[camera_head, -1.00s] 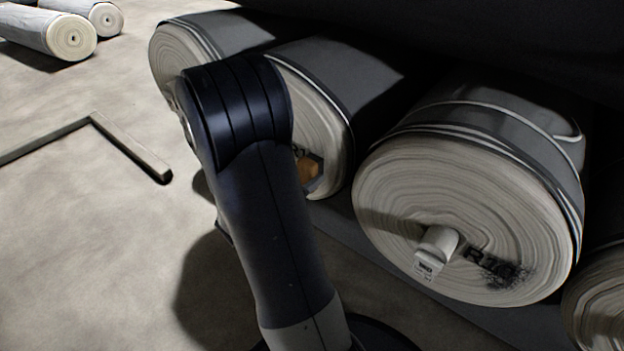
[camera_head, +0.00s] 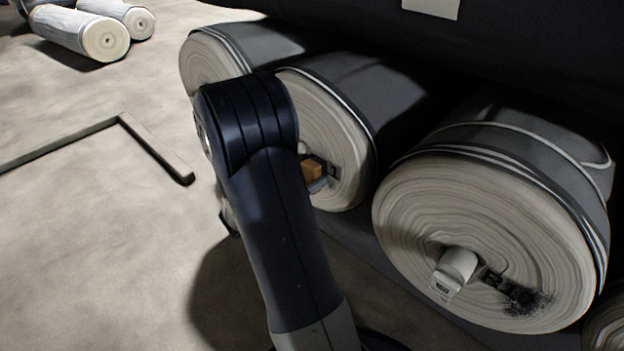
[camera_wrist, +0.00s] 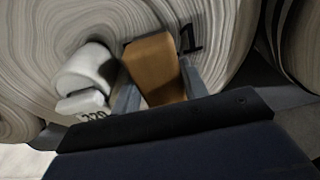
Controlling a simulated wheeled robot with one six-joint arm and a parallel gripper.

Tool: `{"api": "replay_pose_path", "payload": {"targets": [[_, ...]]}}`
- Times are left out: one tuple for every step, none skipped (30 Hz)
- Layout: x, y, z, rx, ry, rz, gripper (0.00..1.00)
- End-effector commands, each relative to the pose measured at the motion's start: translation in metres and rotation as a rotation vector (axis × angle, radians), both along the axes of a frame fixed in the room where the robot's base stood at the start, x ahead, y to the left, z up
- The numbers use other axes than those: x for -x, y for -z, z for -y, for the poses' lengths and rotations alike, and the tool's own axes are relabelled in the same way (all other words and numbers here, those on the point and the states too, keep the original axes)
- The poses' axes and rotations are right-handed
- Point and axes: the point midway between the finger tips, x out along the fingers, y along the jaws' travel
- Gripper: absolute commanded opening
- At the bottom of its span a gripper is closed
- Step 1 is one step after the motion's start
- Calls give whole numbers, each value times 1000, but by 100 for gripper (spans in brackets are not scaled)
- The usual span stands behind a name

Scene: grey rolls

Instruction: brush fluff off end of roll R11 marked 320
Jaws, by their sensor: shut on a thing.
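My gripper (camera_wrist: 158,78) is shut on a brown wooden block (camera_wrist: 152,62), apparently the brush. Its bristles are hidden. The block is in front of the pale, ringed end of a roll (camera_wrist: 215,30); I cannot tell whether they touch. A "1" shows right of the block; the rest of the mark is hidden. A white core plug (camera_wrist: 87,68) with a tag (camera_wrist: 90,105) reading "320" is left of the block. In the head view this roll (camera_head: 345,135) is the middle one, partly behind my arm, with the block (camera_head: 312,170) at its lower end. No fluff is clearly visible on it.
A nearer roll (camera_head: 470,215) at right has a projecting core plug (camera_head: 458,265), an "R" mark and a dark speckled patch (camera_head: 525,298). Another roll (camera_head: 208,62) lies behind. A low angled floor bar (camera_head: 155,145) is at left; the floor around it is clear.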

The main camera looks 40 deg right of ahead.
Motion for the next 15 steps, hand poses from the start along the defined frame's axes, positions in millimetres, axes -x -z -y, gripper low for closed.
{"api": "replay_pose_path", "payload": {"targets": [[0,-6,1,1,0,1,23],[0,-8,1,1,0,1,23],[0,-11,1,1,0,1,23],[0,-14,2,0,0,1,23],[0,-16,2,1,1,1,23],[0,-18,2,1,1,1,23],[0,-18,2,1,1,1,23],[1,-18,3,1,1,1,23],[2,-18,3,1,1,1,23],[3,-17,3,1,2,0,23],[5,-17,3,1,2,0,23],[9,-17,3,1,3,0,23],[12,-17,3,1,4,1,23],[14,-17,4,1,4,2,23],[18,-17,4,0,4,1,23]]}}
